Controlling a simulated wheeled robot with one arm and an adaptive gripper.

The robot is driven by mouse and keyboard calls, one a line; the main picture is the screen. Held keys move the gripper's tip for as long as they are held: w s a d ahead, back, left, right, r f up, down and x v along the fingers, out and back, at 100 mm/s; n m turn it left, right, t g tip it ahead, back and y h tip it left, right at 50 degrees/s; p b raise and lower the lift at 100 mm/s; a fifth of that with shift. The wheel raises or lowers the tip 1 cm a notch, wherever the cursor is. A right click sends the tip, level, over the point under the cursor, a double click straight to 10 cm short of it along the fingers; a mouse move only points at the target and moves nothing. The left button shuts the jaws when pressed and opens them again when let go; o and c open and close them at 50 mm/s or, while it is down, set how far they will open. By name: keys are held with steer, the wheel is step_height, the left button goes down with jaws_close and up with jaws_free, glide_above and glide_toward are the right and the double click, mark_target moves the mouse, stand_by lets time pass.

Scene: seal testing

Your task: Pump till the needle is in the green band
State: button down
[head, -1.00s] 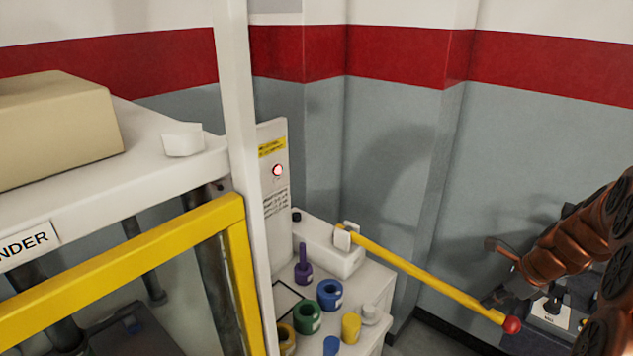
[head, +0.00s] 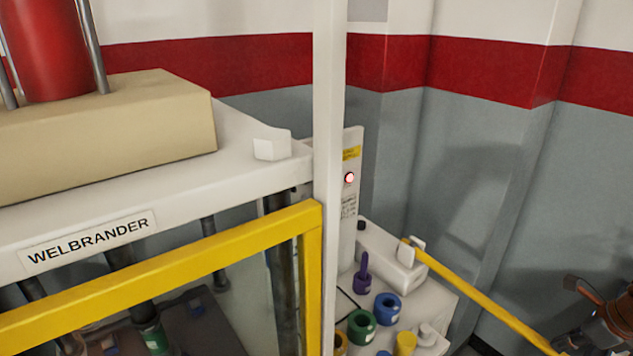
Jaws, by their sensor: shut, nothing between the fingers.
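The yellow pump lever (head: 483,299) slopes down to the right from its white pump block (head: 385,257). Its far end runs out of sight at the lower right, and its red knob is not visible now. My gripper (head: 580,290), dark with copper-brown arm links behind it, is only partly in view at the right edge, beside the lever's lower part. It is shut and empty; whether it touches the lever cannot be told. No gauge, needle or green band shows in this view.
The white press labelled WELBRANDER (head: 88,241), with its yellow-framed guard (head: 170,268), fills the left. A white post (head: 328,150) stands before a panel with a lit red lamp (head: 349,178). Purple (head: 363,280), blue (head: 387,307) and green (head: 361,325) parts sit on the bench.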

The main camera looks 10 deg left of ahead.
step_height(320, 180, up, 10)
steer(key=shift+w+a+p, duration=0.15)
steer(key=shift+a+p, duration=0.05)
steer(key=shift+p, duration=0.25)
steer(key=shift+r, duration=0.1)
steer(key=shift+f+b, duration=0.4)
steer(key=shift+f, duration=1.15)
steer(key=shift+d+f+b, duration=0.1)
steer(key=shift+f+b, duration=0.35)
steer(key=shift+f, duration=1.15)
steer(key=shift+r, duration=0.1)
steer(key=w+a+p+v, duration=0.1)
steer(key=v, duration=1.3)
steer(key=shift+r+p, duration=0.3)
steer(key=shift+p, duration=0.05)
